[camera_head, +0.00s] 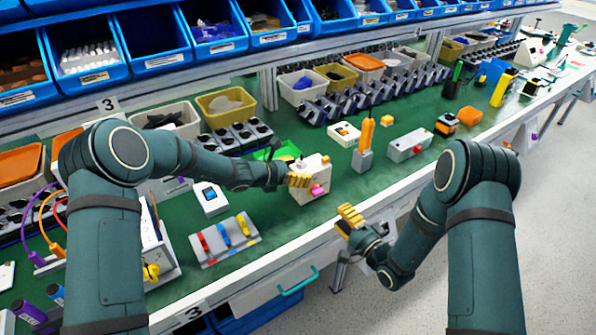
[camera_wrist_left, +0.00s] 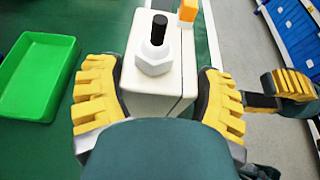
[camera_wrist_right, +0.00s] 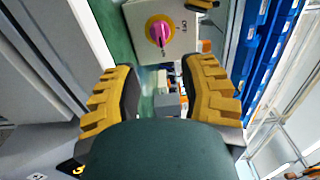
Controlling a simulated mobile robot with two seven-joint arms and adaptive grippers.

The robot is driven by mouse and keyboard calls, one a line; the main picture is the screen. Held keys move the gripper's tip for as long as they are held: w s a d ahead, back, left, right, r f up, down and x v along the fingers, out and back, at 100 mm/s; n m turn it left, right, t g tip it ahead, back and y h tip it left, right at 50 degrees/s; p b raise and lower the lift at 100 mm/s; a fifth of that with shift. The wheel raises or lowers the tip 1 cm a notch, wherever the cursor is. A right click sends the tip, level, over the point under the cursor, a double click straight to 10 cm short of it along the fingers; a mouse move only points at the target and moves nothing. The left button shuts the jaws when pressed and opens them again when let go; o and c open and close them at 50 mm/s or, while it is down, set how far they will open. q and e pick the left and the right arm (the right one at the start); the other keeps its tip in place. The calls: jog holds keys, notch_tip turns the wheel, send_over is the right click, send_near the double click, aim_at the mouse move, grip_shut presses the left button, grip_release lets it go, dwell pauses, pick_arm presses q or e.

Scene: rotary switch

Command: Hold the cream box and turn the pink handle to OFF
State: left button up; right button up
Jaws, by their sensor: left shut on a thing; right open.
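The cream box (camera_head: 311,186) stands on the green bench top near its front edge. My left gripper (camera_head: 299,180) is shut on it, with one yellow finger on each side in the left wrist view (camera_wrist_left: 158,100). A white nut-shaped fitting with a black stem (camera_wrist_left: 154,57) sits on top of the box. The pink handle (camera_head: 318,189) is on the box's front face, and in the right wrist view (camera_wrist_right: 160,33) it sits on a yellow disc with lettering beside it. My right gripper (camera_head: 350,219) is open and empty, in front of the bench edge and apart from the handle.
A green tray (camera_wrist_left: 38,76) lies beside the box. A rack of coloured handles (camera_head: 225,238) lies to the left. Space in front of the bench is clear.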

aim_at(320, 194)
jog(key=shift+x, duration=4.35)
grip_shut()
